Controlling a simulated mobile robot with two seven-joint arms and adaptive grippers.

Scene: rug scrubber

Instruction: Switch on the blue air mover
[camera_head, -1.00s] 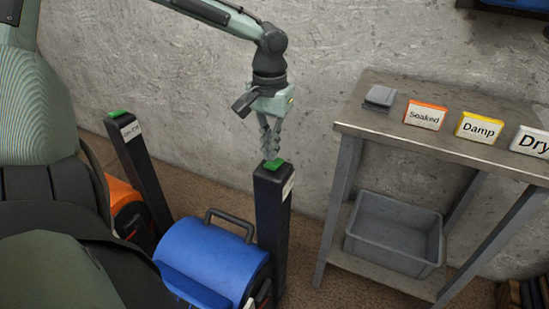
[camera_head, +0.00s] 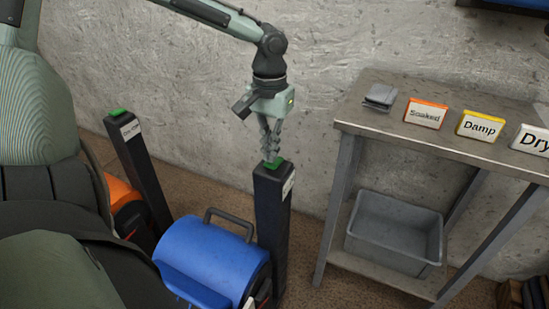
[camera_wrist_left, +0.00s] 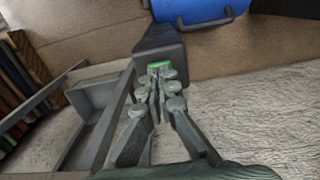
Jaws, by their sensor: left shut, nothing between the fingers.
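The blue air mover (camera_head: 212,260) stands on the floor at the lower middle of the head view, with a dark handle on top. A black post (camera_head: 272,225) stands right beside it, with a green switch (camera_head: 274,163) on its top and a white label on its side. My left gripper (camera_head: 271,158) is shut and empty, pointing down with its fingertips at the green switch. In the left wrist view, the fingertips (camera_wrist_left: 160,72) overlap the green switch (camera_wrist_left: 158,64); whether they press it is hard to tell. My right gripper is not in view.
A second black post (camera_head: 140,170) with a green top stands at the left beside an orange machine (camera_head: 124,200). A metal table (camera_head: 450,145) with Soaked, Damp and Dry signs stands at right, a grey bin (camera_head: 395,232) on its shelf. The wall is behind.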

